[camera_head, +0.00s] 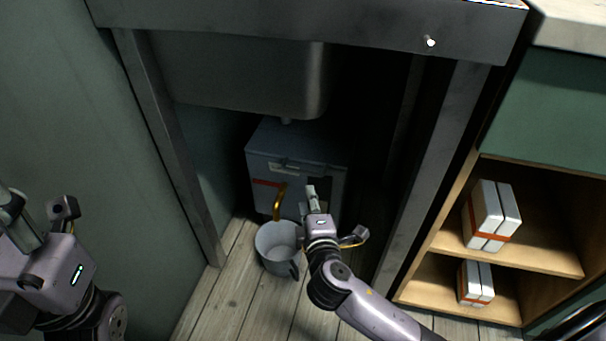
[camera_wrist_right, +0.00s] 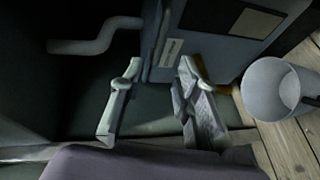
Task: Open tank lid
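The tank (camera_head: 262,175) is a grey box on the floor under the sink, with its flat lid (camera_head: 300,140) lying shut on top. A latch-like fitting (camera_head: 285,168) shows near the lid's front edge. My right gripper (camera_head: 311,192) is in front of the tank's right part, below the lid level, and hides some of it. In the right wrist view its two fingers (camera_wrist_right: 158,72) are spread with nothing between them, and the tank side with a white label (camera_wrist_right: 170,50) is just beyond. My left gripper (camera_head: 20,215) is at the left edge, away from the tank; its fingers are unclear.
A grey bucket (camera_head: 278,240) stands on the plank floor under a copper spout (camera_head: 279,200), close to my right gripper. The sink basin (camera_head: 240,75) hangs above the tank. Metal legs (camera_head: 170,150) flank the opening. Shelves (camera_head: 520,250) with white boxes stand right.

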